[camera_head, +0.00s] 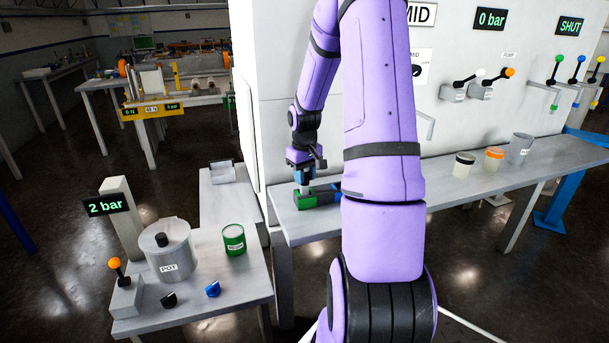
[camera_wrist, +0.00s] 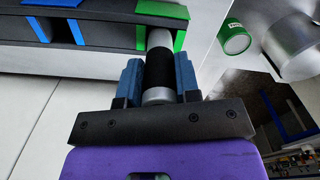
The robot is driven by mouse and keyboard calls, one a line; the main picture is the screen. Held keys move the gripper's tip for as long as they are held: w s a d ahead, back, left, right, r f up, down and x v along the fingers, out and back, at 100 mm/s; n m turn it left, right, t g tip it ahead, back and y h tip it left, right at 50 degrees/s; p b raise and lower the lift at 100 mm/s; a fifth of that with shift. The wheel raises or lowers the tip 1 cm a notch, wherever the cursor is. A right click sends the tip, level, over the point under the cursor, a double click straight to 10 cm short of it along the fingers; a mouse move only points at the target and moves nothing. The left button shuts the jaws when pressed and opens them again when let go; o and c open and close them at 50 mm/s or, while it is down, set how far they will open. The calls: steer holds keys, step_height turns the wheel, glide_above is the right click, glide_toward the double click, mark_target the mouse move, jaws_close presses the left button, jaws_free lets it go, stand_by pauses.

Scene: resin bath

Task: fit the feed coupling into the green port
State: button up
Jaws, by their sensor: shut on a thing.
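The feed coupling (camera_wrist: 158,68) is a cylinder with a black middle band and pale ends. In the wrist view it sits between the blue fingers of my gripper (camera_wrist: 158,78), which are shut on it. Its pale far end is at the green-edged opening of the green port (camera_wrist: 180,28); I cannot tell how far inside it is. In the head view my gripper (camera_head: 305,178) points down just above the green block (camera_head: 306,202) on the bench. The coupling there is mostly hidden.
Blue-edged openings (camera_wrist: 76,32) lie beside the green one on the same dark block. My arm hides part of the bench (camera_head: 420,200). Cups (camera_head: 464,165) stand further right. A pot (camera_head: 166,252) and green can (camera_head: 234,239) are on the left table.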

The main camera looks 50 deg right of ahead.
steer(key=o, duration=1)
step_height(320, 180, up, 11)
steer(key=shift+r, duration=0.1)
steer(key=shift+a+r, duration=0.15)
steer(key=shift+r, duration=0.45)
steer(key=s+a+r+n+t+h, duration=0.1)
steer(key=s+a+r, duration=0.1)
steer(key=a+r, duration=0.55)
steer(key=s+a+r+t, duration=0.1)
steer(key=s+a+r, duration=0.25)
steer(key=a, duration=0.75)
steer(key=s+a+r+n+t+y, duration=0.1)
steer(key=s+a+r+t, duration=0.1)
steer(key=s+a, duration=1)
steer(key=shift+s+r+n+t, duration=0.2)
steer(key=shift+s+n+t, duration=0.2)
steer(key=shift+s+t, duration=0.2)
